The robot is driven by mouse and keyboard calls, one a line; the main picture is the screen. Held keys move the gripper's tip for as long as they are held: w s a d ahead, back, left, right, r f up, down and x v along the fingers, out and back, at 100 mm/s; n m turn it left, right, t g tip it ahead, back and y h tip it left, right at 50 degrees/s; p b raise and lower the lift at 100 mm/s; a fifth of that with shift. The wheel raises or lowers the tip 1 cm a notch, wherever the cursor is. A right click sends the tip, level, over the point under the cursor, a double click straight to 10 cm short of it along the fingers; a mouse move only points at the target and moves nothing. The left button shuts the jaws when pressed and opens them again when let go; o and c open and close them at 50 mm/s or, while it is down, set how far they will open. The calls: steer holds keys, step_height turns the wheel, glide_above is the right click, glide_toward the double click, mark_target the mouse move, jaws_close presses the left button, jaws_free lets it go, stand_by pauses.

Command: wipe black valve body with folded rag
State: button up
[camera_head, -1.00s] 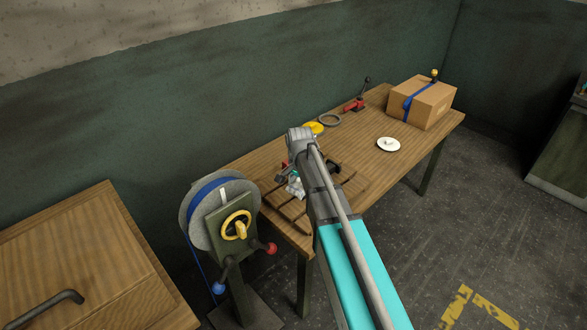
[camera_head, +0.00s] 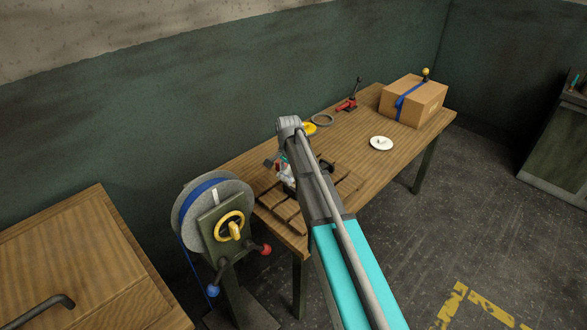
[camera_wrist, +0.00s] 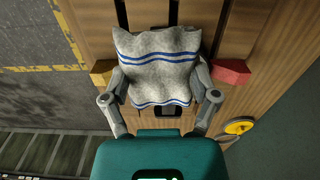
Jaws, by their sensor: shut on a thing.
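The folded rag (camera_wrist: 158,65) is pale grey with blue stripes. In the wrist view it hangs between the two fingers of my gripper (camera_wrist: 162,80), which is shut on it. In the head view the rag (camera_head: 285,173) is a small whitish patch at the wooden slats, partly behind my arm. I cannot make out the black valve body for certain; the rag and arm cover much of the spot. A dark piece (camera_head: 326,166) shows just right of my arm. I cannot tell whether the rag touches anything beneath it.
A red block (camera_wrist: 231,71) and a yellow block (camera_wrist: 102,72) flank the rag. Slats (camera_head: 285,212) lie on the wooden table (camera_head: 350,125). A yellow ring-shaped part (camera_wrist: 239,126), a white dish (camera_head: 381,143) and a cardboard box (camera_head: 414,103) stand farther along. A reel stand (camera_head: 212,205) is at left.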

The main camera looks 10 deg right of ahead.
steer(key=w, duration=0.3)
steer(key=shift+f+m, duration=0.15)
steer(key=shift+m, duration=0.15)
steer(key=shift+s, duration=0.1)
